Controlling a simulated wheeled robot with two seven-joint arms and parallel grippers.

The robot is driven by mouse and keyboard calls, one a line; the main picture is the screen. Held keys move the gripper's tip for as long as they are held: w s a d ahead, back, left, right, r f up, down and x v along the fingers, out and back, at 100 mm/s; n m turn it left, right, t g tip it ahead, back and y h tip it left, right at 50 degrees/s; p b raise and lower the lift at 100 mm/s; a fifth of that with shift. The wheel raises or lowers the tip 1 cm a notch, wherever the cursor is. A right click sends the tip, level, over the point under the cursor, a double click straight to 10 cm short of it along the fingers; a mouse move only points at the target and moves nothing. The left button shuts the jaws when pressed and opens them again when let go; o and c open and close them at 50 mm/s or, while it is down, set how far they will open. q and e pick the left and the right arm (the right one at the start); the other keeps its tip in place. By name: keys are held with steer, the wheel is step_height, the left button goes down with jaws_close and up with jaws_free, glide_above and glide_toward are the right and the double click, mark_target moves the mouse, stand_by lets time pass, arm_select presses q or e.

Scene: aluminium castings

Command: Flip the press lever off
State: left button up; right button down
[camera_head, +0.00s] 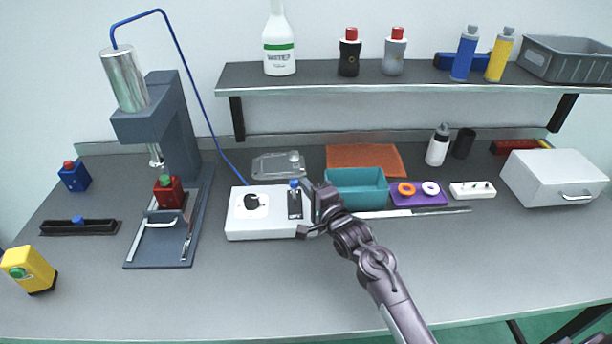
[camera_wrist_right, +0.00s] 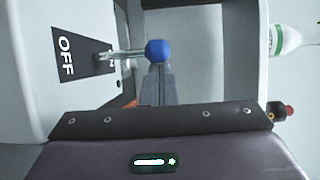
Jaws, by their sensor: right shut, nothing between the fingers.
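The press lever, a thin metal stick with a blue ball knob (camera_head: 294,184), stands on the white control box (camera_head: 262,232). In the right wrist view the blue knob (camera_wrist_right: 157,50) is large, and the stick crosses the second label on the black plate, of which only an "N" shows. The "OFF" label (camera_wrist_right: 66,44) is plain at the plate's other end. My right gripper (camera_head: 309,190) is at the box's right side, beside the lever. Its shut, empty fingers (camera_wrist_right: 157,80) appear right by the knob; contact cannot be told. My left gripper is out of view.
The press (camera_head: 165,115) stands left of the box, with a red block (camera_head: 168,192) under its ram. A black round knob (camera_head: 252,201) is on the box. A teal bin (camera_head: 356,190) and a clear lid (camera_head: 279,165) are close by. The front table is mostly clear.

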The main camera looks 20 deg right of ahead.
steer(key=shift+s+a+f+p, duration=0.2)
steer(key=shift+s+a+p, duration=0.15)
steer(key=shift+s+p, duration=0.4)
steer(key=shift+w, duration=0.1)
steer(key=shift+f, duration=0.1)
steer(key=shift+s, duration=0.3)
steer(key=s+d+b, duration=0.1)
steer(key=s, duration=0.6)
steer(key=shift+b, duration=0.4)
steer(key=shift+s+d, duration=0.1)
steer(key=shift+d, duration=0.05)
